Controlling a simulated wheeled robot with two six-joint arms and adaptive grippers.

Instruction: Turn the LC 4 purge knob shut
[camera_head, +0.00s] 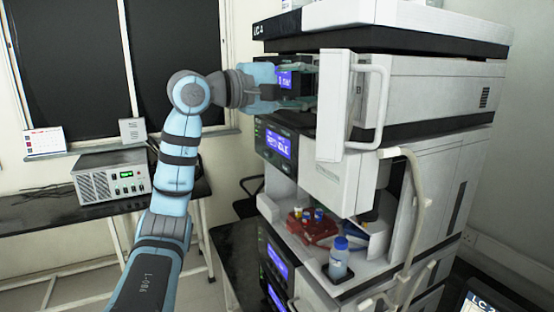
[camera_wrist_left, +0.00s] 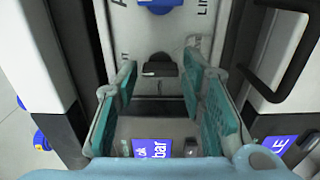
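The LC 4 stack (camera_head: 390,38) stands at the right in the head view, its label at the top left corner. My left gripper (camera_head: 308,84) reaches in from the left at the front of its upper module, beside an open white door. In the left wrist view its teal fingers (camera_wrist_left: 161,75) are open with nothing held. A black knob (camera_wrist_left: 160,66) with a bar-like grip appears between and beyond the fingertips, apart from them. A blue knob (camera_wrist_left: 159,5) is cut off at the top edge, near partly visible lettering. I cannot tell which knob is the purge knob. My right gripper is not in view.
The open white door (camera_head: 334,105) with its handle (camera_head: 377,98) stands close right of the gripper. A lit display (camera_wrist_left: 153,149) shows below the fingers. Lower down, a blue-capped bottle (camera_head: 339,258) stands on a tray. A grey instrument (camera_head: 112,176) sits on the left bench.

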